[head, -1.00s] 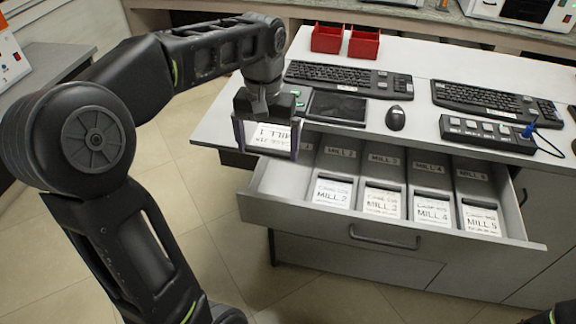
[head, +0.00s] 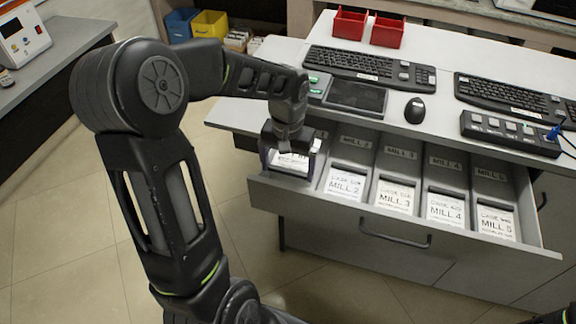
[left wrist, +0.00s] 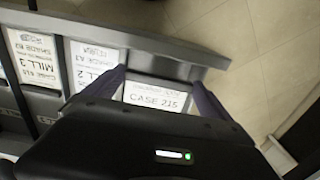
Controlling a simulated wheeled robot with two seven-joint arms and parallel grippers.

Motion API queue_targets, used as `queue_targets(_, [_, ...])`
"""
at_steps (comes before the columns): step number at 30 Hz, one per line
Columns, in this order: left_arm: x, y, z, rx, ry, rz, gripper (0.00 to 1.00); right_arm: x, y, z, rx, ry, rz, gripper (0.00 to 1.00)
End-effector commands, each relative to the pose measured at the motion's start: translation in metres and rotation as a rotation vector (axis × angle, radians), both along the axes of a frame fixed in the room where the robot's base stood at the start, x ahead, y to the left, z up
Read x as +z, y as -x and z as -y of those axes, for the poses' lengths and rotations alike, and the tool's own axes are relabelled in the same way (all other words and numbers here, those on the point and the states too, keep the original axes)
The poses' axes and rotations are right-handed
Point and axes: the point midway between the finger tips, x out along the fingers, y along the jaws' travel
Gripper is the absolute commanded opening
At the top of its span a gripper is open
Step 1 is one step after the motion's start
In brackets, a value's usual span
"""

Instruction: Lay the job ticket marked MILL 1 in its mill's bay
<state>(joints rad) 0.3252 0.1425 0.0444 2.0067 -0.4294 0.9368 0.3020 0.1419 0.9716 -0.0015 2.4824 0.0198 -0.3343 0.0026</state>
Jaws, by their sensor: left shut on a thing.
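My left gripper (head: 288,163) is shut on a white job ticket (head: 291,161), held at the leftmost bay of the open drawer (head: 345,214). The ticket's print is too small to read in the head view; in the left wrist view the ticket (left wrist: 157,97) shows "CASE 215" between the two fingers. My gripper hides most of the leftmost bay and its label, and I cannot tell whether the ticket touches the bay floor. The other bays hold tickets MILL 2 (head: 345,185), MILL 3 (head: 395,196), MILL 4 (head: 445,210) and MILL 5 (head: 496,222).
On the desktop behind the drawer are a tablet (head: 357,96), a mouse (head: 415,110), keyboards (head: 370,67), a button box (head: 508,133) and two red bins (head: 349,22). The drawer's front wall and dividers stand close around my gripper. Open floor lies to the left.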

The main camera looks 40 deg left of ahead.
Motion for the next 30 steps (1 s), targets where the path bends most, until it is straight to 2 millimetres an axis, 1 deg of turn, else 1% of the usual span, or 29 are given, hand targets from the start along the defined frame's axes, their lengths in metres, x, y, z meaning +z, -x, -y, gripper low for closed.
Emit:
queue_targets(11, [-0.002,0.000,0.000,0.000,0.000,0.001,0.49,0.000,0.000,0.000,0.000,0.000,0.000,0.00])
queue_targets(17, [-0.009,0.000,0.000,-0.001,0.000,0.000,0.49,0.000,0.000,0.000,0.000,0.000,0.000,0.00])
queue_targets(23, [-0.028,0.000,0.000,0.001,0.002,-0.002,0.49,-0.001,0.000,0.000,0.000,0.000,0.000,0.00])
queue_targets(24, [-0.036,0.000,0.000,0.001,0.001,-0.002,0.49,-0.008,0.000,0.000,0.001,-0.001,0.001,0.00])
queue_targets(30, [-0.057,0.000,0.000,0.000,0.000,0.000,0.49,-0.021,-0.001,-0.002,0.000,-0.004,0.008,0.00])
